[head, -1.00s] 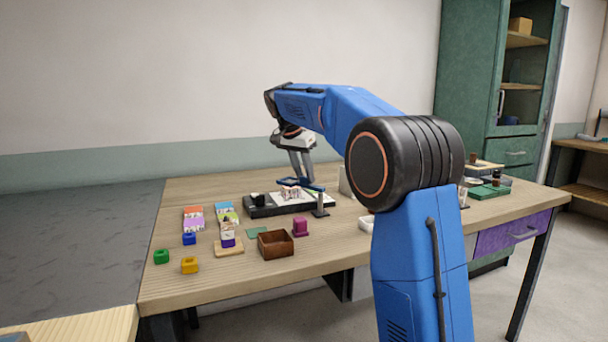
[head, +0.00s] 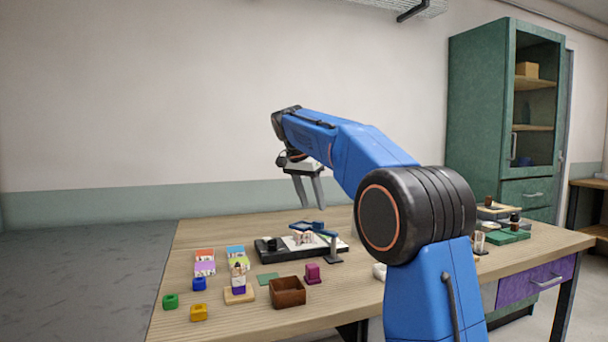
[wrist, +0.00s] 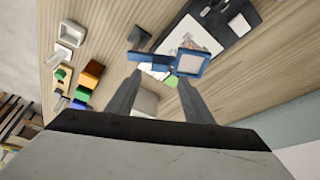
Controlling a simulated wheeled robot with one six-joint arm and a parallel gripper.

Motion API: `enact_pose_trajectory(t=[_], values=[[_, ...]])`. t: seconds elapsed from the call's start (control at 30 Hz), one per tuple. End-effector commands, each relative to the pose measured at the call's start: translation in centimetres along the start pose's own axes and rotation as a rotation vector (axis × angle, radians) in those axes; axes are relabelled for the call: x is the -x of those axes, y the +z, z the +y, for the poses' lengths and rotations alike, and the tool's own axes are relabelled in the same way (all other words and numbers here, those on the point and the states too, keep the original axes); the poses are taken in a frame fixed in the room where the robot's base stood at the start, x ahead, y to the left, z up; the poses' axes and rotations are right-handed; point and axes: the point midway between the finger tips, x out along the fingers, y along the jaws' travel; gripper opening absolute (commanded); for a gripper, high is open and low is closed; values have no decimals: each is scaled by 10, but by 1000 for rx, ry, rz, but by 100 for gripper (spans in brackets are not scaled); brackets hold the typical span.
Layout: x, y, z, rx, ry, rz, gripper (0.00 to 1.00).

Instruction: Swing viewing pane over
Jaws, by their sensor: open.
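In the wrist view the square blue frame (wrist: 191,64) lies over part of a white sheet with a picture (wrist: 203,35). My gripper (head: 309,205) is open and empty, above the pane and apart from it. In the wrist view its two fingers (wrist: 158,78) reach toward the frame and its arm. The far side of the pane's pivot is hard to make out.
Coloured blocks, a brown open box (head: 288,292), a magenta block (head: 313,273) and a green square (head: 267,279) stand in front of the tray. A green box (head: 503,236) with small items sits at the right.

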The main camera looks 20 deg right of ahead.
Motion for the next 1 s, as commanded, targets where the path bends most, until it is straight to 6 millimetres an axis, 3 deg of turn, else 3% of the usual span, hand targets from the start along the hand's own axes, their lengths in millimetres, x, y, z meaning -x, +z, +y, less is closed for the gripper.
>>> enact_pose_trajectory(t=[0.3,0.5,0.7,1.0], values=[[64,0,-1,0,-2,0,47],[91,0,-1,1,-1,1,47],[103,0,0,0,0,0,47],[104,0,0,0,0,0,47]])
